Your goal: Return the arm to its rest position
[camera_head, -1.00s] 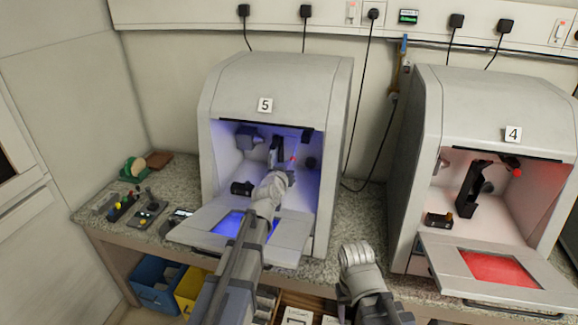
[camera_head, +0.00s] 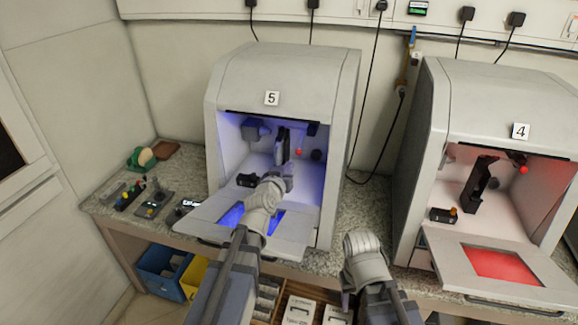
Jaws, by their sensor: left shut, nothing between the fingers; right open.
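My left arm reaches up from the bottom of the view, over the lowered door (camera_head: 196,222) of machine 5 (camera_head: 283,72). My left gripper (camera_head: 285,176) is at the mouth of its blue-lit chamber; it is small and partly hidden by my own wrist, and looks shut with nothing held. A dark upright holder with a pale piece (camera_head: 281,146) stands behind it in the chamber. My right arm is low in front of the counter, between the two machines. My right gripper (camera_head: 361,241) is pale, foreshortened and apart from both machines; its fingertips are hard to make out.
Machine 4 (camera_head: 486,95) stands at the right, with its red-lit chamber open and its door (camera_head: 505,268) lowered. A control panel with joystick (camera_head: 155,196) sits on the counter at the left. Blue (camera_head: 158,274) and yellow (camera_head: 194,277) bins are below. White boxes (camera_head: 300,309) lie at the bottom.

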